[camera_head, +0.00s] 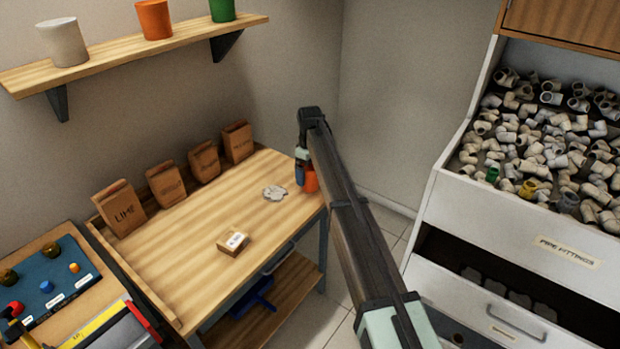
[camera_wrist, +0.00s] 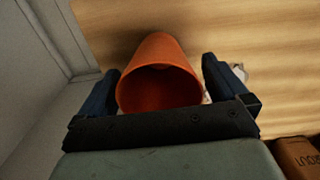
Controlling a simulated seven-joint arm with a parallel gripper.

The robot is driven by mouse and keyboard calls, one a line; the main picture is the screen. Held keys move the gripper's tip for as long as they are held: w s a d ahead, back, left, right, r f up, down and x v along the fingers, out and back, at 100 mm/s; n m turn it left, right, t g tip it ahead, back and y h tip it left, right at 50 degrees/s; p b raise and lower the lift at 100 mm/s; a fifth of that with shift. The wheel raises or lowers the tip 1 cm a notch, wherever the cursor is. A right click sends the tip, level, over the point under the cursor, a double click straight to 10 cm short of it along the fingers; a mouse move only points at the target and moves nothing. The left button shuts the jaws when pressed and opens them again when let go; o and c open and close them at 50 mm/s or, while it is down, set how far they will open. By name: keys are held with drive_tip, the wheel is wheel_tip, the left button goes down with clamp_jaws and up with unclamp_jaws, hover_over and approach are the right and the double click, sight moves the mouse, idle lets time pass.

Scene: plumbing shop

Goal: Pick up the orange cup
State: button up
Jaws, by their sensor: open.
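An orange cup (camera_head: 311,179) is at the right back edge of the wooden table, partly hidden by my gripper (camera_head: 303,176). In the wrist view the orange cup (camera_wrist: 162,75) sits between my two dark blue fingers, its open mouth facing the camera. My gripper (camera_wrist: 161,72) is open, with a finger on each side of the cup. I cannot tell whether either finger touches it. A second orange cup (camera_head: 154,19) stands on the wall shelf, away from my gripper.
The shelf (camera_head: 110,55) also holds a white cup (camera_head: 63,42) and a green cup (camera_head: 222,10). On the table (camera_head: 185,240) lie a small box (camera_head: 233,242) and a grey item (camera_head: 274,193). Several brown bags (camera_head: 205,161) line its back. A fittings bin (camera_head: 500,215) stands right.

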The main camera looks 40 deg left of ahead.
drive_tip(key=shift+f, duration=0.95)
drive_tip(key=shift+c, duration=0.3)
drive_tip(key=c, duration=0.9)
